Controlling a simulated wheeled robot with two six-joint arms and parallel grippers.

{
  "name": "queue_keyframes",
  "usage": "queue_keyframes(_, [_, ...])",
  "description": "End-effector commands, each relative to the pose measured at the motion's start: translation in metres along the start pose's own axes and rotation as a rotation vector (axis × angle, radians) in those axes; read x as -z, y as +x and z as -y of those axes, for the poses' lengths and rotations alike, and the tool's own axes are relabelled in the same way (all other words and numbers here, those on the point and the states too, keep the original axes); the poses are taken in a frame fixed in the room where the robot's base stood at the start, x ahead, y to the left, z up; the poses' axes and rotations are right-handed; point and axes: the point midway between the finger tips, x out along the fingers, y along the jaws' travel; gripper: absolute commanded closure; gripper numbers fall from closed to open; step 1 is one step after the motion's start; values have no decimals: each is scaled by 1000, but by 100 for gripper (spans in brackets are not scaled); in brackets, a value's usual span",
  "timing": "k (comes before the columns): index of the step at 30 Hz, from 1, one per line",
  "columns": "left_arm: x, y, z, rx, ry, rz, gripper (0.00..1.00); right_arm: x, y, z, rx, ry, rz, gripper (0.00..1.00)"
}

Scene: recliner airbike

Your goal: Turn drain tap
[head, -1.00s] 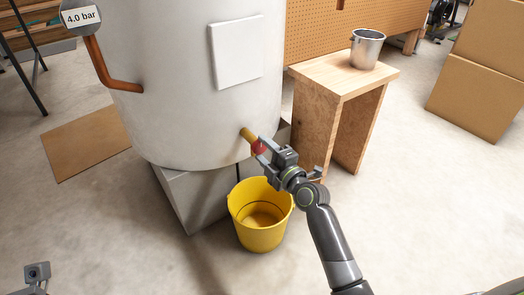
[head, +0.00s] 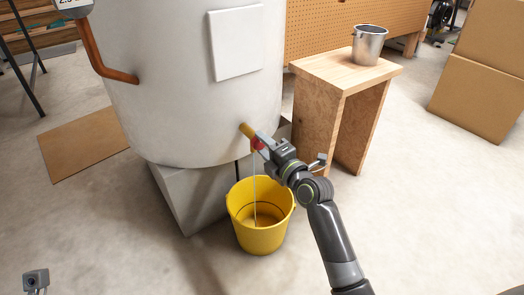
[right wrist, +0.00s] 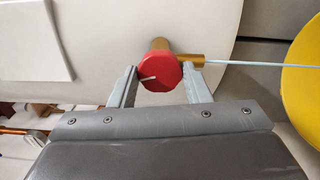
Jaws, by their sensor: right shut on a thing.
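The drain tap has a red knob (head: 257,143) on a brass pipe (head: 246,130) low on the white tank (head: 190,110). In the right wrist view the knob (right wrist: 160,72), with a pale line on its face, sits between the fingers. My right gripper (head: 263,142) is shut on the knob; it also shows in the right wrist view (right wrist: 162,80). A thin stream of water (head: 254,185) runs from the brass spout (right wrist: 190,61) into the yellow bucket (head: 262,240) below. My left gripper's fingers are not in view.
A wooden stand (head: 345,75) with a metal pot (head: 368,45) is right of my right gripper. A grey block (head: 190,195) supports the tank. A copper pipe (head: 100,62) and partly cut-off gauge (head: 72,6) are upper left. Cardboard boxes (head: 478,98) stand far right.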

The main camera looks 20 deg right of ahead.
Motion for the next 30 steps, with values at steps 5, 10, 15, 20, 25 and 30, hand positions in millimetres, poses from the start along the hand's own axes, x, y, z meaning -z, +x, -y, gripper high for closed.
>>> queue_keyframes(5, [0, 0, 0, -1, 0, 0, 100, 0, 0, 0, 4, -6, 0, 69])
queue_keyframes(10, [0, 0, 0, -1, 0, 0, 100, 0, 0, 0, 4, -5, 0, 48])
queue_keyframes(15, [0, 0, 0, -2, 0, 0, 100, 0, 0, 0, 3, -4, 0, 48])
queue_keyframes(20, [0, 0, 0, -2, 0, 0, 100, 0, -6, 1, 4, -4, 0, 48])
queue_keyframes(25, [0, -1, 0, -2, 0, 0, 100, 0, -20, 1, 4, -5, 0, 48])
queue_keyframes(30, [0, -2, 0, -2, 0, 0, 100, 0, -34, 1, 4, -4, 0, 48])
